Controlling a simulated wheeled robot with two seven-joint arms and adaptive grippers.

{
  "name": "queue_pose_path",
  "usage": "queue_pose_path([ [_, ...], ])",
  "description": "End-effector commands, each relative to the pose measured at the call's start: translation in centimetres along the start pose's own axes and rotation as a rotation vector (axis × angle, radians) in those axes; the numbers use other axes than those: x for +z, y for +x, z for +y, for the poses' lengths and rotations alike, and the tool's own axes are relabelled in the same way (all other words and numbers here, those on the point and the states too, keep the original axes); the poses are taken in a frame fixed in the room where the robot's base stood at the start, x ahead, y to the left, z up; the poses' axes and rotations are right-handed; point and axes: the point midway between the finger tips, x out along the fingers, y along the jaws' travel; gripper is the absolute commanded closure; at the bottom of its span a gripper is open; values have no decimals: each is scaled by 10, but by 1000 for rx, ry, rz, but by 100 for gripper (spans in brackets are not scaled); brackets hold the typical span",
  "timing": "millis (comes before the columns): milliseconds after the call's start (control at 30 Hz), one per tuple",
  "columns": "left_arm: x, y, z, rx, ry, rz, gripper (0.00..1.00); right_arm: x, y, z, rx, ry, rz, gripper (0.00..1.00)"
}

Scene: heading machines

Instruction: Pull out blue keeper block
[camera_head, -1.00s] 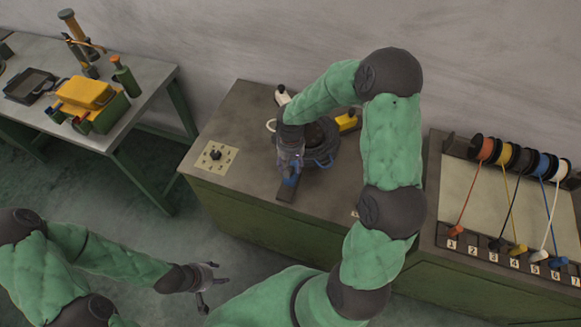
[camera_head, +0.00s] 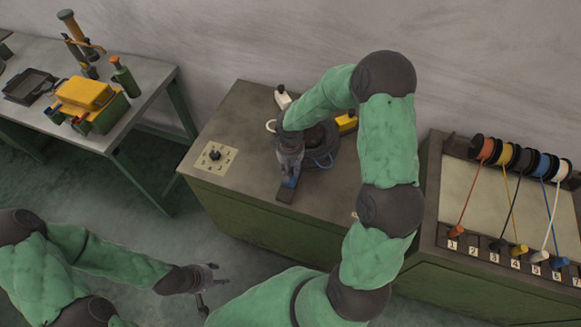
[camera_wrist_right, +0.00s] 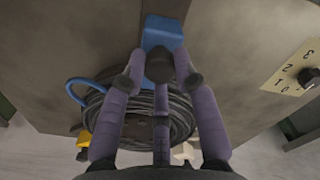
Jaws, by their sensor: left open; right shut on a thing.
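The blue keeper block (camera_head: 289,182) sits at the front of the black cable coil, over a dark bar (camera_head: 285,195) on the green cabinet's top. In the right wrist view the blue block (camera_wrist_right: 161,32) lies at the fingertips. My right gripper (camera_head: 290,168) is shut on it; its purple fingers (camera_wrist_right: 158,68) close around the near end. The arm hides part of the block and coil in the head view. My left gripper (camera_head: 212,284) is open and empty, low at the front left, away from the cabinet.
The black cable coil (camera_wrist_right: 145,102) has a blue loop at its side. A dial plate (camera_head: 215,160) is left of it, a yellow block (camera_head: 347,122) behind it. Coloured spools (camera_head: 515,157) stand on the right bench. A left table (camera_head: 140,80) holds a yellow-green box.

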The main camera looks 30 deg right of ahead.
Motion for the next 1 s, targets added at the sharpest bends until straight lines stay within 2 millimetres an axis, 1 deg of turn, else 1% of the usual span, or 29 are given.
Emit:
queue_pose_path([
  [200,-1,20,-7,0,0,0,46,20,3,-21,-1,-3,1,100],
  [333,-1,27,-10,0,0,0,46,30,3,-32,-1,-3,0,100],
  [500,-1,30,-11,0,0,0,46,37,2,-37,-2,-1,-1,100],
  [767,-1,29,-10,0,0,0,46,38,1,-38,-3,-1,-5,100],
  [800,-1,29,-10,0,0,0,46,38,2,-38,-3,-1,-6,61],
  [833,-1,29,-10,0,0,0,46,38,2,-38,-3,-1,-6,53],
  [867,-1,29,-10,0,0,0,46,38,2,-38,-3,-1,-6,46],
  [1000,-1,29,-10,0,0,0,46,38,1,-37,-2,-1,-4,46],
])
